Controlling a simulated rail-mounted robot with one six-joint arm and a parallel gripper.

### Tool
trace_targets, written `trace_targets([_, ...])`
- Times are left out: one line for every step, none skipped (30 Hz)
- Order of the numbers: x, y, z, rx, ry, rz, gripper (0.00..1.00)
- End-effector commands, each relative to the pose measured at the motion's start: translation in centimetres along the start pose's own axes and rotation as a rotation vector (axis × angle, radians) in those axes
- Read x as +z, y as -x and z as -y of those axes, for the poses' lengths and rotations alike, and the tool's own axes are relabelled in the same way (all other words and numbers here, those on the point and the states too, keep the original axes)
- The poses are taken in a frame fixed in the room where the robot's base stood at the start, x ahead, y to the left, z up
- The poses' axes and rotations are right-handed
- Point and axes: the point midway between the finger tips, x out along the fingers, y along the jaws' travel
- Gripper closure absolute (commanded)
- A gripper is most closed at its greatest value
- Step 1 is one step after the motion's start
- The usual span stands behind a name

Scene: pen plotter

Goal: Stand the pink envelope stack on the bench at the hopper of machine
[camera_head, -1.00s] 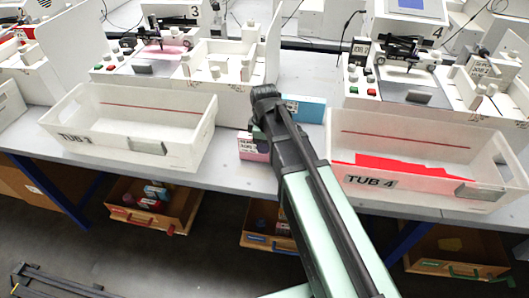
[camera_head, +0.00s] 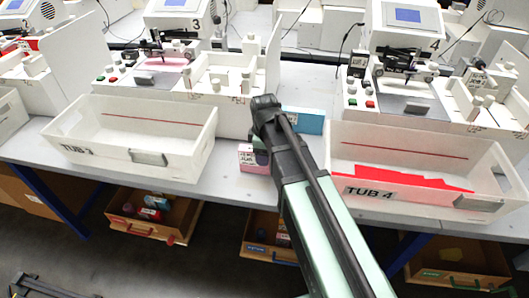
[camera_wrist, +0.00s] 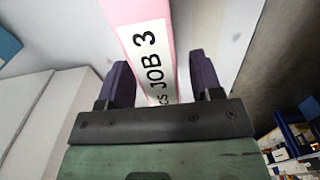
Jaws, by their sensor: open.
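The pink envelope stack (camera_head: 253,158) is on the bench between the two white tubs, in front of machine 3's right side. Part of it is hidden behind my arm in the head view. My gripper (camera_wrist: 161,76) is open, one purple finger on each side of the stack, with a visible gap on both sides. Machine 3 (camera_head: 171,8) has a white walled hopper area (camera_head: 215,78) on its right side.
A blue stack (camera_head: 308,121) is on the bench just behind and right of the pink one. A white tub (camera_head: 100,153) is at left; TUB 4 (camera_head: 420,196), holding red material, is at right. Open drawers (camera_head: 150,215) are under the bench. Machine 4 (camera_head: 400,14) is at back right.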

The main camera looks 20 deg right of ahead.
Motion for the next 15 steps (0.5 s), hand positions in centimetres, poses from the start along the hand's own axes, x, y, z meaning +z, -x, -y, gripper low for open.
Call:
trace_targets([0.0,2.0,0.0,0.000,0.000,0.000,0.41])
trace_targets([0.0,2.8,0.0,0.000,0.000,0.000,0.41])
trace_targets([0.0,3.9,0.0,0.000,0.000,0.000,0.41])
trace_targets([0.0,4.7,0.0,0.000,0.000,0.000,0.41])
trace_targets([0.0,5.6,0.0,0.000,0.000,0.000,0.41])
trace_targets([0.0,6.7,0.0,0.000,0.000,0.000,0.41])
trace_targets([0.0,7.5,0.0,0.000,0.000,0.000,0.41])
trace_targets([0.0,8.3,0.0,0.000,0.000,0.000,0.41])
trace_targets([0.0,9.2,0.0,0.000,0.000,0.000,0.41])
trace_targets([0.0,9.8,0.0,0.000,0.000,0.000,0.41])
trace_targets([0.0,10.2,0.0,0.000,0.000,0.000,0.41])
trace_targets([0.0,10.7,0.0,0.000,0.000,0.000,0.41])
trace_targets([0.0,10.9,0.0,0.000,0.000,0.000,0.41])
trace_targets([0.0,11.1,0.0,0.000,0.000,0.000,0.41])
trace_targets([0.0,11.2,0.0,0.000,0.000,0.000,0.41])
